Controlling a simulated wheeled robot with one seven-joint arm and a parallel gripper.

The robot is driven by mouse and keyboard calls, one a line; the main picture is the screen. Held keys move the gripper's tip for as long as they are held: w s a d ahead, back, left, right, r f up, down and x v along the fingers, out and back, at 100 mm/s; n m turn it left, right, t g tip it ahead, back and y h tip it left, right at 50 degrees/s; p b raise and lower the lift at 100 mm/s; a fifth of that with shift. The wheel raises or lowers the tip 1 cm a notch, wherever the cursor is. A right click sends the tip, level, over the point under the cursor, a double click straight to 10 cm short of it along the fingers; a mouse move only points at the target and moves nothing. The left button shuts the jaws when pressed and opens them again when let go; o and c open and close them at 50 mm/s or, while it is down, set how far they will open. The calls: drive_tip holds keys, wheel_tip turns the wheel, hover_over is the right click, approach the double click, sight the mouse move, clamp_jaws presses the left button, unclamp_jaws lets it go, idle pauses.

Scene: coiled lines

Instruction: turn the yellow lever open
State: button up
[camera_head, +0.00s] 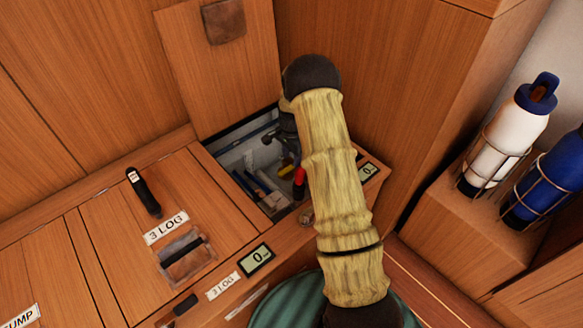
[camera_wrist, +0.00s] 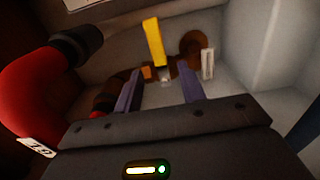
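The yellow lever (camera_wrist: 154,42) shows in the wrist view as a short upright bar, above a brass-brown pipe fitting (camera_wrist: 160,72) in a pale-walled compartment. My gripper (camera_wrist: 160,84) is open, its two dark fingers apart. In the picture the lever stands just above and between the fingertips. I see nothing held, and I cannot tell whether a finger touches the fitting. In the head view my arm reaches down to the open hatch and hides much of its right side. A small yellow patch (camera_head: 287,170) shows there, but I cannot tell whether it is the lever.
A thick red hose (camera_wrist: 35,92) with a dark cuff bends close on the left of the wrist view. A white tag (camera_wrist: 208,63) hangs right of the lever. The hatch (camera_head: 240,185) is narrow, with a raised wooden lid (camera_head: 222,85) behind. Bottles (camera_head: 510,135) stand at the right.

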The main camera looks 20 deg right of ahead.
sight(291, 166)
drive_tip(key=shift+f+b, duration=0.6)
drive_tip(key=shift+f, duration=1)
clamp_jaws()
